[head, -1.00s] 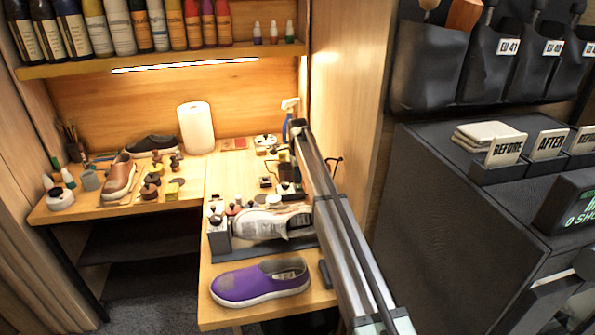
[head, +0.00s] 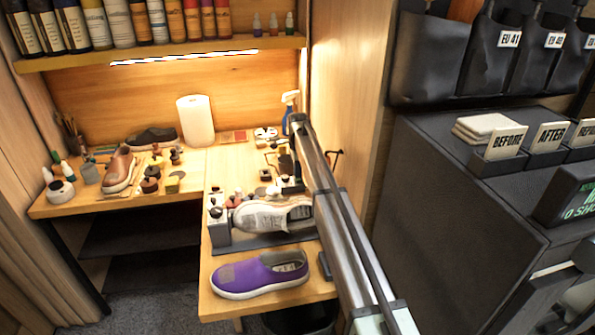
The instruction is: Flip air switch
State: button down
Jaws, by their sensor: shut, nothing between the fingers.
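My arm reaches from the bottom right over the right-hand bench. Its far end drops to my gripper (head: 291,187), a small dark shape low among the items behind the white sneaker. The fingers look shut and empty, though they are tiny and partly covered by the arm. I cannot pick out the air switch for certain; small dark fittings (head: 265,176) stand just left of my gripper. I cannot tell whether my gripper touches any of them.
A white sneaker (head: 262,216) lies on a dark stand, with a purple slip-on (head: 260,277) in front. A wood panel (head: 345,80) bounds the bench at right. Brushes and shoes fill the left bench.

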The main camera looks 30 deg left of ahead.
aim_at(298, 179)
jog(key=shift+s+d, duration=0.5)
jog(key=shift+d, duration=0.05)
jog(key=shift+r, duration=0.15)
notch_tip(298, 179, up, 14)
dwell(0.5)
jog(key=shift+s+d, duration=0.1)
jog(key=shift+s, duration=0.25)
dwell(0.4)
notch_tip(298, 179, down, 14)
jog(key=shift+f, duration=0.1)
dwell(0.6)
